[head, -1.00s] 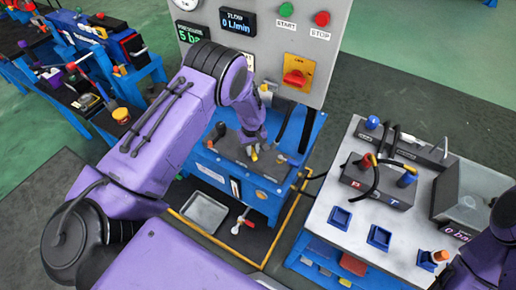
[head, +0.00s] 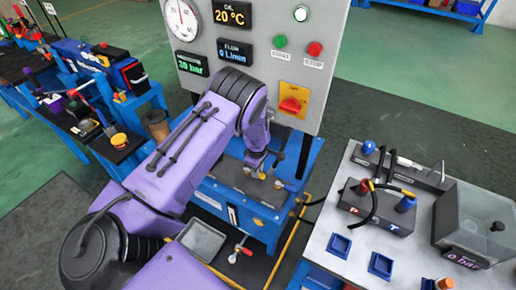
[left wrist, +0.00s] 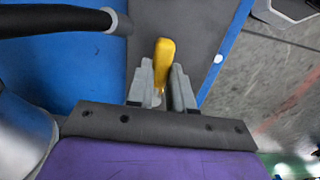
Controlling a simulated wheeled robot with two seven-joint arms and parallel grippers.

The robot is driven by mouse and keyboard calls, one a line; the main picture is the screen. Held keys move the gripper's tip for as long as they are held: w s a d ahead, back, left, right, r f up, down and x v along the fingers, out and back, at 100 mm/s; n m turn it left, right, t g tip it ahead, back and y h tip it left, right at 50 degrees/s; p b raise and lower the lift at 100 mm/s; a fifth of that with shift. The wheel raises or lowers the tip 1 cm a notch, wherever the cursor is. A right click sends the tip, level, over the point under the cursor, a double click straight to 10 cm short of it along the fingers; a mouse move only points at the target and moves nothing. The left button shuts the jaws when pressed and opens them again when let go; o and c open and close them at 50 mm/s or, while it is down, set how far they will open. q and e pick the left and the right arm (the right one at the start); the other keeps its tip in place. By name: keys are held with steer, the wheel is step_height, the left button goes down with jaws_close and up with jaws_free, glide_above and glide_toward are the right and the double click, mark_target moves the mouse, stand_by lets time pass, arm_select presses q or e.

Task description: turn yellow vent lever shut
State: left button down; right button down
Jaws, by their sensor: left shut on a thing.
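The yellow vent lever (left wrist: 165,54) stands between the fingers of my left gripper (left wrist: 161,80) in the left wrist view. The gripper is shut on it, and the lever's rounded end sticks out past the fingertips. Its base is hidden by the fingers. In the head view my left gripper (head: 259,171) reaches down to the dark top of the blue stand (head: 225,190), in front of the grey panel. The lever is small and mostly covered there. My right gripper is not in view.
The grey panel (head: 340,30) has a round gauge (head: 182,24), a pressure display (head: 191,64) and a red knob (head: 291,105). A red-handled valve (head: 239,249) and grey tray (head: 203,240) are low in front. A black hose (left wrist: 60,20) runs beside the gripper.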

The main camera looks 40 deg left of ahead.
arm_select(q)
steer(key=shift+w, duration=0.1)
stand_by(0.4)
steer(key=c, duration=1)
jaws_free()
steer(key=shift+r+p, duration=0.45)
steer(key=shift+r, duration=0.05)
step_height(320, 180, up, 7)
steer(key=p, duration=0.6)
steer(key=shift+w+r, duration=0.1)
steer(key=shift+r, duration=0.1)
steer(key=shift+f, duration=0.1)
